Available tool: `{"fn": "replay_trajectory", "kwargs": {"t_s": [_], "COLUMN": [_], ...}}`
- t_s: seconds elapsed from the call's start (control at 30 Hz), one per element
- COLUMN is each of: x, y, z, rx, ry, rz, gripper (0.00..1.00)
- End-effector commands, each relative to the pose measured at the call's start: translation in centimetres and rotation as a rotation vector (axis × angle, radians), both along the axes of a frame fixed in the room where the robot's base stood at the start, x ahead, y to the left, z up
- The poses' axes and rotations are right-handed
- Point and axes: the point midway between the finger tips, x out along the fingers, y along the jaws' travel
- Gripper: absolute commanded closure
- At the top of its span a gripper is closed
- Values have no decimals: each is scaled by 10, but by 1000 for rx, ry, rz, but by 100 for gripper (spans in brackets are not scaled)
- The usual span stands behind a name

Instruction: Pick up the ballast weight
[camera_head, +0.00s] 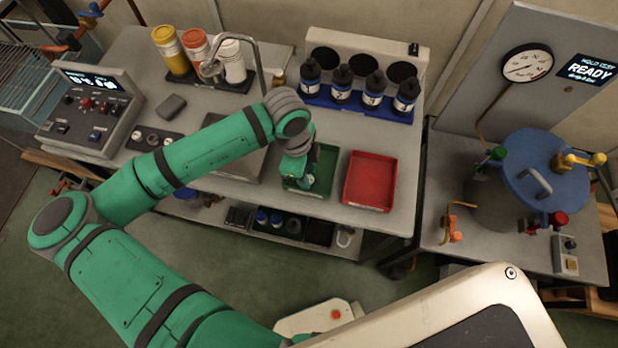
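My green arm reaches over the bench from the left, and my gripper (298,182) points down at the green tray (325,172). The gripper is small and partly hidden by my wrist, so I cannot see whether its fingers are open or hold anything. The wrist also covers the left part of the tray. No thing is clearly marked as the ballast weight. A dark grey block (171,106) lies on the bench left of my forearm, apart from the gripper; it may be the weight, but I cannot tell.
A red tray (370,181) sits right of the green one. A rack of dark bottles (357,101), a curved tap (256,62) and several capped containers (171,50) stand behind. A control box (91,112) is at left. A blue-lidded vessel (545,171) stands on the right bench.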

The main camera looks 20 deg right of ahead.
Motion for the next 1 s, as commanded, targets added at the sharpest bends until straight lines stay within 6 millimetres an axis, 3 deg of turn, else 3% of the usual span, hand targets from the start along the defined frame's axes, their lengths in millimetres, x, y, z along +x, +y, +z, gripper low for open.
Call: {"fn": "replay_trajectory", "kwargs": {"t_s": [0.3,0.33,0.47,0.8,1.0], "x": [-1,0,-1,0,0], "y": [-1,-1,-1,0,0], "z": [-7,-7,-7,-6,5], "rx": [-1,-1,-1,0,0], "ry": [-1,-1,-1,-1,-2], "rz": [0,0,0,2,2], "gripper": [68,70,99,99,99]}}
